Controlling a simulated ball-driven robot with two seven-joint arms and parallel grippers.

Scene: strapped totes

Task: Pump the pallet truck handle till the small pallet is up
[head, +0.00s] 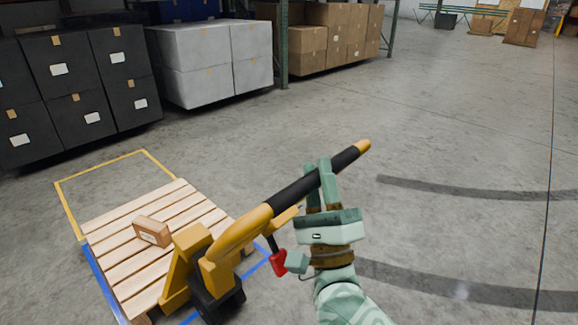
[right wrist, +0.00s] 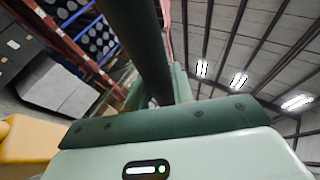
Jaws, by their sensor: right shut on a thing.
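The pallet truck handle (head: 290,195) is a yellow bar with a black grip and a yellow tip, tilted up to the right from the yellow truck body (head: 215,268). My right gripper (head: 319,183) is shut on the black grip. In the right wrist view the black grip (right wrist: 138,42) runs up between the fingers. A red lever (head: 278,262) hangs below the handle, beside my wrist. The small wooden pallet (head: 128,262) lies behind the truck body, with a small brown box (head: 152,231) on it. Its height off the floor is hard to tell. My left gripper is not in view.
A yellow and blue outline (head: 100,165) on the floor surrounds the pallet. Black boxes (head: 70,85), grey-white boxes (head: 215,62) and brown cartons (head: 340,35) stand at the back. The floor to the right is clear.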

